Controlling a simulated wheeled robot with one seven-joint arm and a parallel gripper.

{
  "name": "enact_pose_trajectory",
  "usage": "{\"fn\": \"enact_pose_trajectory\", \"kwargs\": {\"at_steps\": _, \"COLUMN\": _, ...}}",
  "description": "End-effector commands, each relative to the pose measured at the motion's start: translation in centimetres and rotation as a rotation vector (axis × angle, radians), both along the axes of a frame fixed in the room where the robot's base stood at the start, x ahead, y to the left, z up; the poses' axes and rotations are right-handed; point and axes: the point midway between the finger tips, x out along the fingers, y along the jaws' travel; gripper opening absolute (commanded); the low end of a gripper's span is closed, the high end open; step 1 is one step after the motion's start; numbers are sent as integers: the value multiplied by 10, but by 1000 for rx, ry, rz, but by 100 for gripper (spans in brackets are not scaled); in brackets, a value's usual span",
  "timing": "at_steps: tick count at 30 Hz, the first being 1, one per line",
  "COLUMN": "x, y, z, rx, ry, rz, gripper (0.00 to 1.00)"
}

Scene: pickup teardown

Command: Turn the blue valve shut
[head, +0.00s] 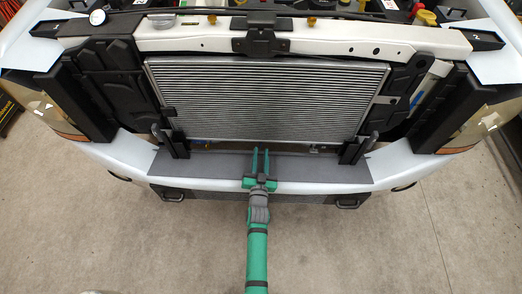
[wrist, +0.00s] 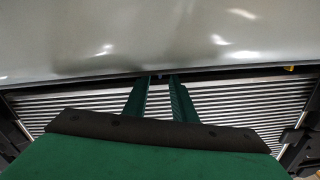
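My green gripper (head: 260,151) points forward at the front of the pickup, over the dark ledge below the radiator. Its two fingers are apart with nothing visible between them. In the wrist view the fingers (wrist: 161,82) also stand apart and empty, in front of the silver slats. No blue valve shows clearly in the wrist view.
The silver radiator (head: 265,100) stands behind my gripper, under a white crossbar (head: 340,37). Black brackets flank its lower corners, left (head: 170,140) and right (head: 358,146). The white bumper (head: 130,153) curves out to both sides. The concrete floor (head: 380,240) in front is clear.

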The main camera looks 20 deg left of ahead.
Motion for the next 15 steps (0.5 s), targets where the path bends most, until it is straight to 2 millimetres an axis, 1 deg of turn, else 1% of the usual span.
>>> {"fn": "enact_pose_trajectory", "kwargs": {"at_steps": 1, "x": -10, "y": -3, "z": -1, "rx": -1, "ry": 2, "rz": 0, "gripper": 24}}
{"fn": "enact_pose_trajectory", "kwargs": {"at_steps": 7, "x": -45, "y": -12, "z": -1, "rx": -1, "ry": 2, "rz": 0, "gripper": 24}}
{"fn": "enact_pose_trajectory", "kwargs": {"at_steps": 12, "x": -66, "y": -18, "z": -1, "rx": 0, "ry": 2, "rz": 1, "gripper": 24}}
{"fn": "enact_pose_trajectory", "kwargs": {"at_steps": 15, "x": -74, "y": -20, "z": -1, "rx": 0, "ry": 2, "rz": 1, "gripper": 24}}
